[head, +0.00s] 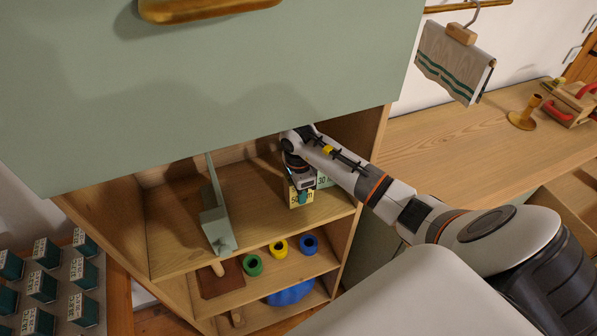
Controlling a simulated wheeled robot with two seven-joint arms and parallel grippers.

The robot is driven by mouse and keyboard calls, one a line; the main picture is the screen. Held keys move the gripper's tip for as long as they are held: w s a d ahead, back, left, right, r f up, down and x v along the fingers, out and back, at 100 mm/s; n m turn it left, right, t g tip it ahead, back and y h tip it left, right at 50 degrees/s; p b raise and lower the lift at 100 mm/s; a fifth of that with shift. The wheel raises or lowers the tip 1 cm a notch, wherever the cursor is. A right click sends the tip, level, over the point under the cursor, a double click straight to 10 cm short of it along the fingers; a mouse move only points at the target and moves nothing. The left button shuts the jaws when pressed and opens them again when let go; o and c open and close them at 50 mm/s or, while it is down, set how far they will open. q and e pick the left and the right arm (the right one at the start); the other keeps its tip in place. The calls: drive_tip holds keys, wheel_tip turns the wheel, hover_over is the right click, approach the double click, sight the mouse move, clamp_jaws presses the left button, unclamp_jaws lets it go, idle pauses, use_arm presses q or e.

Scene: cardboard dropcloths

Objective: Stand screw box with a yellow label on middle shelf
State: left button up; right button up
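The screw box with a yellow label (300,199) is upright at the front right of the cabinet's upper visible board (265,226). My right gripper (301,187) reaches in from the right and is directly above the box, apparently shut on it; its fingertips are mostly hidden. I cannot tell whether the box's base touches the board. Another box with a pale label (323,180) stands just behind and to the right, partly hidden by my arm. My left gripper is not in view.
A grey-green bracket-like piece (218,228) stands left of the box. Below are green (253,265), yellow (279,249) and blue rolls (309,244), and a blue bundle (291,292). The green cabinet front (220,95) overhangs the opening. More boxes (42,286) stand at lower left.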

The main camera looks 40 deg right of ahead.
drive_tip(key=o, duration=0.4)
drive_tip(key=shift+o, duration=0.2)
drive_tip(key=shift+r, duration=0.3)
wheel_tip(320, 180, up, 6)
drive_tip(key=shift+r+b, duration=0.1)
drive_tip(key=shift+b, duration=0.7)
drive_tip(key=shift+r, duration=0.5)
